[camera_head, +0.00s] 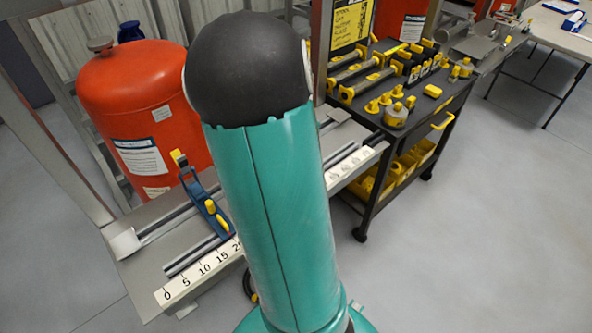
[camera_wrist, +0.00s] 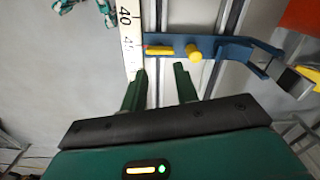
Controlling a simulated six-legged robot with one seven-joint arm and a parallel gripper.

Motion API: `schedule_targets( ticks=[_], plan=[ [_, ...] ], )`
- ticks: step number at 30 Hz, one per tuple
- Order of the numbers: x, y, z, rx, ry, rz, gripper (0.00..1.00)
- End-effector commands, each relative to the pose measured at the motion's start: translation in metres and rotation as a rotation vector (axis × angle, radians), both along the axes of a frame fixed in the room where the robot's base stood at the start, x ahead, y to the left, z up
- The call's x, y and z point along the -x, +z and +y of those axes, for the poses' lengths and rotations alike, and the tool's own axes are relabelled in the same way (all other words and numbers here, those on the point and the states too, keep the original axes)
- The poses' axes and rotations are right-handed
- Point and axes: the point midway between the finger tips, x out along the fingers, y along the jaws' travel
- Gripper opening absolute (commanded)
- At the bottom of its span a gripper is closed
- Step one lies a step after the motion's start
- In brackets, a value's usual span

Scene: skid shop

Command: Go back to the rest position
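In the wrist view my gripper (camera_wrist: 160,70) has two dark green fingers set apart, with nothing visible between them. Just beyond the tips is a blue slide stop (camera_wrist: 230,44) with yellow knobs, lying across metal rails beside a white ruler strip (camera_wrist: 130,35) marked 40. No grip on the stop shows. In the head view my teal arm rises through the middle and hides part of the bench; the gripper is not seen there. A blue piece with yellow knobs (camera_head: 208,207) sits on the rails left of my arm. I cannot tell whether it is the same stop.
A metal bench with a numbered scale (camera_head: 200,281) runs behind my arm. A red tank (camera_head: 126,100) stands behind it at left. A black cart (camera_head: 412,125) with yellow-handled tools is at right. A light table (camera_head: 570,42) is far right. Grey floor (camera_head: 480,230) at right is clear.

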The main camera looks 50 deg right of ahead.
Motion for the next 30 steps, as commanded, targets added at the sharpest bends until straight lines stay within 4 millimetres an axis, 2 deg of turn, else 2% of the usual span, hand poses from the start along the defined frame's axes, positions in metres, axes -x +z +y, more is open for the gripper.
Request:
schedule_targets(
  ticks=[4,9,25,28,30],
  plan=[
    [0.0,0.004,0.0,0.001,-0.171,-0.001,0.3],
    [0.0,0.006,0.0,0.0,-0.252,0.0,0.3],
    [-0.001,0.006,0.001,-0.001,-0.243,-0.003,0.3],
    [-0.007,0.012,0.013,-0.009,-0.196,-0.022,0.3],
    [-0.015,0.02,0.031,-0.02,-0.123,-0.048,0.3]
  ],
)
